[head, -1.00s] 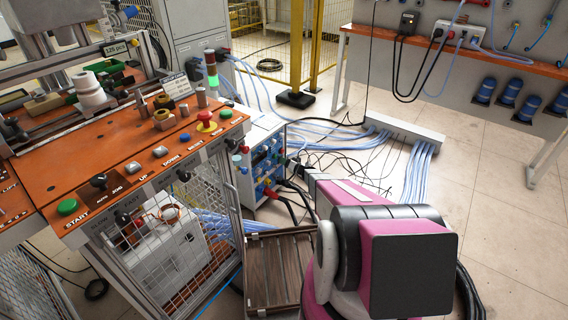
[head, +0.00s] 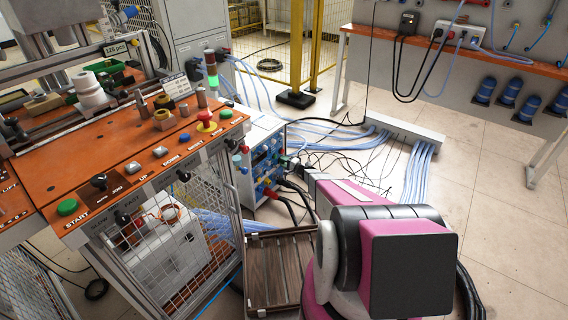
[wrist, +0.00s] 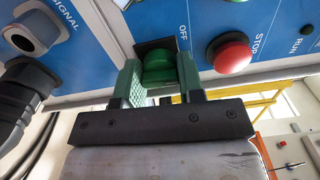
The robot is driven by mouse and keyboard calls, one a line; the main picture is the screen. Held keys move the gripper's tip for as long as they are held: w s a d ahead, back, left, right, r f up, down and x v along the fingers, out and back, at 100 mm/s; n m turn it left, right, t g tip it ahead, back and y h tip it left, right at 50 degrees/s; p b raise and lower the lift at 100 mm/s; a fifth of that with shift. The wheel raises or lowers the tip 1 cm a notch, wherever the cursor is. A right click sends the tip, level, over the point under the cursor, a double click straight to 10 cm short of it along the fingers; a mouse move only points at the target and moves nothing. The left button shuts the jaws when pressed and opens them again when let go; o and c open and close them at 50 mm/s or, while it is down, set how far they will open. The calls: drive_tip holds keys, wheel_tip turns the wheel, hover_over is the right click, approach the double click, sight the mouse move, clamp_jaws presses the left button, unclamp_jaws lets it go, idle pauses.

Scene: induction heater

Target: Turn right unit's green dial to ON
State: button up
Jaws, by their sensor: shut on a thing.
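The green dial (wrist: 158,68) sits on a blue panel (wrist: 120,50) in the wrist view, beside the printed word OFF. My gripper (wrist: 159,75) has its two green fingers on either side of the dial and is shut on it. The fingers hide the dial's sides, and I cannot read its exact angle. In the head view, a unit with a blue front (head: 262,165) stands on the floor beside the orange bench.
A red STOP button (wrist: 229,52) is just right of the dial. A grey socket (wrist: 35,32) and a black plug (wrist: 22,90) are to the left. In the head view, a slatted wooden crate (head: 280,268) stands below the unit, and cables (head: 345,150) cover the floor behind.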

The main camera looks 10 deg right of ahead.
drive_tip(key=m, duration=0.4)
drive_tip(key=shift+m, duration=2.2)
drive_tip(key=o, duration=0.9)
drive_tip(key=v, duration=1)
drive_tip(key=shift+s+d, duration=0.25)
drive_tip(key=shift+r, duration=0.1)
